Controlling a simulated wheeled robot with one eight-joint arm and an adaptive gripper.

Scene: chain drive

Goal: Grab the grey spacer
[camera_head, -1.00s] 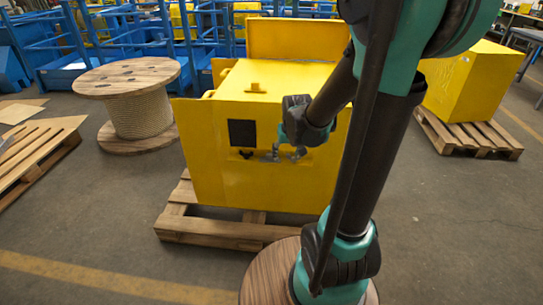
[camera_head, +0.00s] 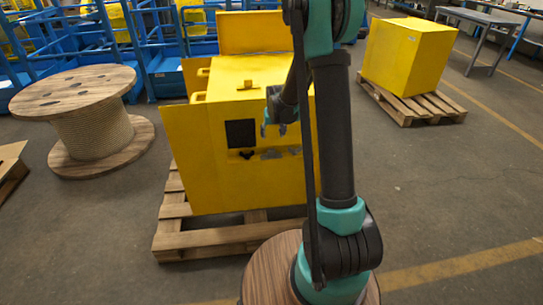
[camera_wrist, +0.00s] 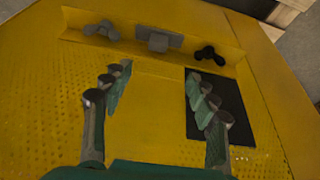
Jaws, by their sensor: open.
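A flat grey piece (camera_wrist: 158,40), which looks like the grey spacer, sits in the middle of a ledge on the yellow machine (camera_wrist: 150,115) in the wrist view. A black winged knob (camera_wrist: 209,54) sits to its right and a dark grey winged piece (camera_wrist: 101,30) to its left. In the head view the grey piece (camera_head: 271,155) is low on the machine's front, beside the black knob (camera_head: 247,154). My gripper (camera_wrist: 158,78) is open and empty, its fingers apart, short of the ledge. In the head view my gripper (camera_head: 275,130) is in front of the panel, above the grey piece.
A black square (camera_wrist: 222,110) lies on the panel under my right finger in the wrist view. The machine stands on a wooden pallet (camera_head: 210,240). A cable spool (camera_head: 92,130) is at left, a yellow box (camera_head: 405,55) at right.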

